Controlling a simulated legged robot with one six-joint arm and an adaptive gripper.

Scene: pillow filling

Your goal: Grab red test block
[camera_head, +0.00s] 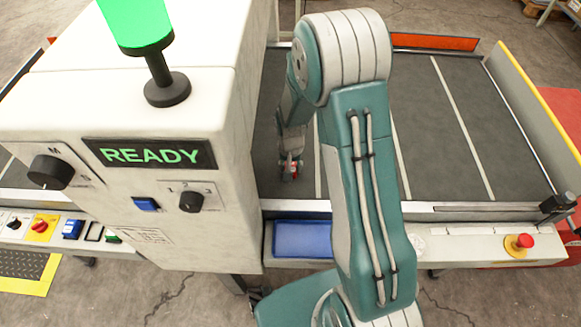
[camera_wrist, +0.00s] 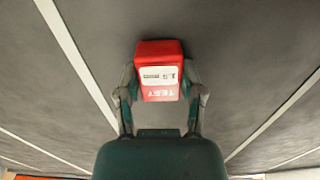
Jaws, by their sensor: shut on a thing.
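The red test block (camera_wrist: 160,52) is in the wrist view, with a white label and the word TEST on it. My gripper (camera_wrist: 161,92) has a finger on each side of the block and is shut on it. In the head view my gripper (camera_head: 290,166) is over the dark belt, close to the machine housing, and only a small bit of red shows between its fingers. Whether the block touches the belt or is lifted is hard to tell.
The dark belt (camera_head: 440,125) with pale cross lines is clear to the right. A white machine housing (camera_head: 215,120) with a READY display (camera_head: 150,154) stands close on the left. A blue tray (camera_head: 300,240) and a red stop button (camera_head: 524,241) sit along the front edge.

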